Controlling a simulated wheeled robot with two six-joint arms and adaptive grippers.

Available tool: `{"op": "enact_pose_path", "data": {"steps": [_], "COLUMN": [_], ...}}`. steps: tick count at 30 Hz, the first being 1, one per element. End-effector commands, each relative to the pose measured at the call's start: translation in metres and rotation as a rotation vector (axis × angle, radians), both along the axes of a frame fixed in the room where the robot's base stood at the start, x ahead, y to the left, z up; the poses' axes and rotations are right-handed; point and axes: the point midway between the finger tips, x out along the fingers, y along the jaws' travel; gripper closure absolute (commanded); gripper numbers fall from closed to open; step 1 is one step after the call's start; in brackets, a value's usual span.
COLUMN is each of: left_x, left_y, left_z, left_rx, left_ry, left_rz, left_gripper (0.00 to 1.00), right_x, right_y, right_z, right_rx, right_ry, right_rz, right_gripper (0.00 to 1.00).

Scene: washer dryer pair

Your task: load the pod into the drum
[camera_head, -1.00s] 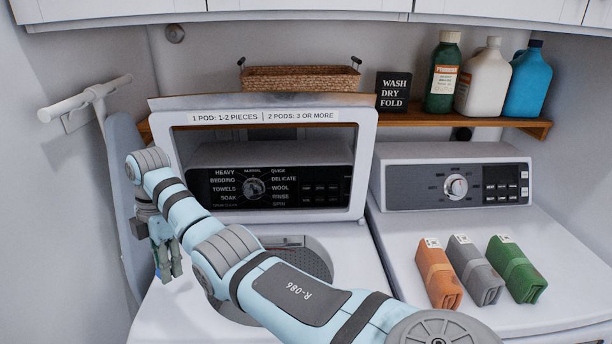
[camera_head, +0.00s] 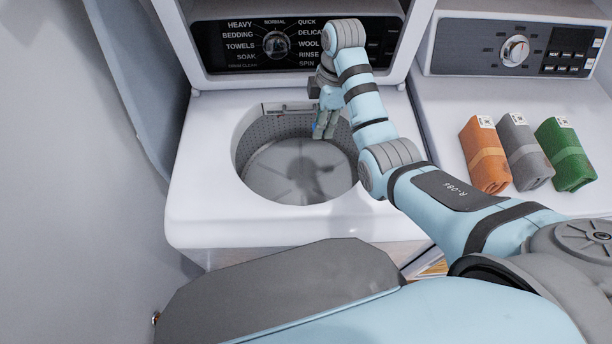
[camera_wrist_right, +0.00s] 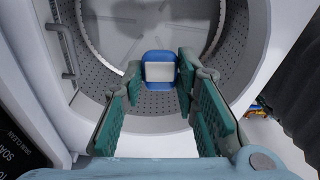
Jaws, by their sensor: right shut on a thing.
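My right gripper (camera_head: 325,128) is shut on the pod and hangs over the back right part of the open drum (camera_head: 262,150). The pod (camera_wrist_right: 159,70) is a small blue block with a white face, held between the green-padded fingertips of the right gripper (camera_wrist_right: 160,82) in the right wrist view. Behind it there I see the perforated wall and pale floor of the drum (camera_wrist_right: 98,62). In the head view only a sliver of blue shows at the fingers. The drum floor under the gripper looks empty, with a shadow on it. My left gripper is out of view.
The washer top (camera_head: 205,200) surrounds the drum, with its raised lid and control panel (camera_head: 225,48) behind. The dryer (camera_head: 450,95) stands to the right, carrying orange (camera_head: 485,158), grey (camera_head: 525,155) and green (camera_head: 567,158) folded cloths. An ironing board (camera_head: 130,75) stands at left.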

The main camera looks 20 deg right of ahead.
Motion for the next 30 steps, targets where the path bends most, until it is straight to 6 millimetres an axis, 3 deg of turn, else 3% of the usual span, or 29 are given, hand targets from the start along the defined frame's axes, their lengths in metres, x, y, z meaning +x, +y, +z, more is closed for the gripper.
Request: {"op": "enact_pose_path", "data": {"steps": [3, 7, 11, 18, 30], "left_x": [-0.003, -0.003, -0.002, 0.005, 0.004], "left_y": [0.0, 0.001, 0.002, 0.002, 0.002], "left_z": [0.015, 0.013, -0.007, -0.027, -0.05], "left_rx": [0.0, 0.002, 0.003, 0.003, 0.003], "left_ry": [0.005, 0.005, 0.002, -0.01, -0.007], "left_rz": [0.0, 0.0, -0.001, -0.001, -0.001], "left_gripper": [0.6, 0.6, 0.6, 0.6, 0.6], "right_x": [-0.041, -0.064, -0.067, -0.067, -0.066], "right_y": [0.025, 0.037, 0.038, 0.038, 0.039], "right_z": [-0.02, -0.038, -0.078, -0.17, -0.236], "right_rx": [0.002, -0.001, -0.004, -0.005, -0.004], "right_ry": [0.001, -0.001, 0.003, 0.002, -0.003], "right_rz": [-0.07, -0.12, -0.126, -0.123, -0.121], "right_gripper": [0.89, 0.89, 0.89, 0.89, 0.89]}}
